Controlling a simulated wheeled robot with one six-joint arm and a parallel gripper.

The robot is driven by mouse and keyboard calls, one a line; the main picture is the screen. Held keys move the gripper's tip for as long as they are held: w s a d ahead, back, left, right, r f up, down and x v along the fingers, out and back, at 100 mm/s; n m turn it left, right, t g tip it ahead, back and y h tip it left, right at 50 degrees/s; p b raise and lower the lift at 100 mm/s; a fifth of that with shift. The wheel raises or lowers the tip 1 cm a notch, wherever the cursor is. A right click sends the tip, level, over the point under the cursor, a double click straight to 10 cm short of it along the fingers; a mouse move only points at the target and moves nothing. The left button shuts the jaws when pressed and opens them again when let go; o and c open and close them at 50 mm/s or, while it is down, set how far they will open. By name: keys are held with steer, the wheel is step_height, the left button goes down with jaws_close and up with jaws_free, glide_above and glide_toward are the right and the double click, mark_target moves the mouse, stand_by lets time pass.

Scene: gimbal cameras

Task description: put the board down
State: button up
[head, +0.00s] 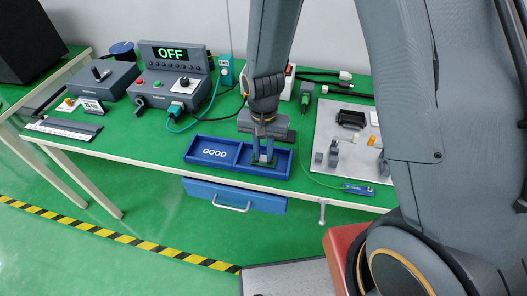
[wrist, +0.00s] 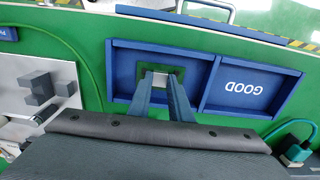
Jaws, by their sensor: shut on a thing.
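A small green board (wrist: 163,70) shows between my fingertips in the wrist view. My gripper (head: 263,160) is shut on it and points down over the blue tray (head: 222,167). The tray has two compartments, also seen in the wrist view (wrist: 235,103). One is marked GOOD and is empty. The board is over or in the other, unmarked compartment, on the right in the head view and on the left in the wrist view. I cannot tell whether the board touches the tray floor. My fingers hide part of it.
A grey control box with a display reading OFF (head: 170,54) stands at the back left. A light plate (head: 345,125) with grey fixtures lies right of the tray. A teal connector (head: 176,108) with its cable lies behind the tray. A blue drawer (head: 230,196) hangs below the table edge.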

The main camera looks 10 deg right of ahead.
mark_target(263, 158)
steer(key=shift+f, duration=0.15)
steer(key=o, duration=0.9)
step_height(263, 158, up, 12)
steer(key=b, duration=0.2)
steer(key=s+d+n, duration=0.1)
steer(key=s+d, duration=0.1)
steer(key=d, duration=0.2)
steer(key=s+d+r+n, duration=0.1)
steer(key=s+d, duration=0.2)
steer(key=d, duration=0.1)
steer(key=s+d+r+n+t, duration=0.1)
steer(key=s+d+n, duration=0.1)
steer(key=d, duration=0.2)
steer(key=shift+s+d, duration=0.3)
steer(key=shift+d, duration=0.1)
